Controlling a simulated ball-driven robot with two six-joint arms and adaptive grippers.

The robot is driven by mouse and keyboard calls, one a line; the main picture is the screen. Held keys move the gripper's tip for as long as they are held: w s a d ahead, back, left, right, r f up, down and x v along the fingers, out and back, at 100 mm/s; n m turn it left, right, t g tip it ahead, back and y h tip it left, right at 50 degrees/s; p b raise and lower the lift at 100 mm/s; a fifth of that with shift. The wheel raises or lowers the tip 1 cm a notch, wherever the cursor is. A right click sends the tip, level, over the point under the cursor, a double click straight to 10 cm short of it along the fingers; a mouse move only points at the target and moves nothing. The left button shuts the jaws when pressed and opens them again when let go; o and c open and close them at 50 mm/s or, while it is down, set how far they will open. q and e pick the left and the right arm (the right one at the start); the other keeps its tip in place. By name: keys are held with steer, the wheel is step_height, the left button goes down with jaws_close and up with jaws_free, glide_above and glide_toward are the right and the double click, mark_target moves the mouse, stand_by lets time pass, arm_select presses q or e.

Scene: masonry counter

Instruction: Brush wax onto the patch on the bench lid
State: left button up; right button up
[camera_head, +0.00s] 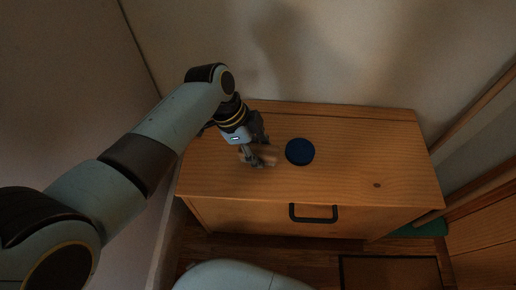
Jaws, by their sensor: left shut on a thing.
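The wooden bench lid (340,130) fills the middle of the view. A dark blue round disc (300,151) lies on it; I cannot tell whether it is the patch or a wax tin. My left gripper (262,160) is just left of the disc, low over the lid, pointing down. It is shut on a small light-brown thing (270,154), perhaps the brush; the fingers hide most of it. A small dark oval spot (377,185) shows on the right part of the lid. My right gripper is out of view.
The bench front has a dark handle (314,213). Walls stand behind and to the left of the bench. A green thing (422,229) lies on the floor by the bench's right end, and a dark mat (390,272) lies in front.

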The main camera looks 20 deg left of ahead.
arm_select(q)
steer(key=shift+f+b, duration=0.5)
steer(key=shift+f, duration=0.4)
steer(key=shift+w+a, duration=0.1)
steer(key=shift+w, duration=0.05)
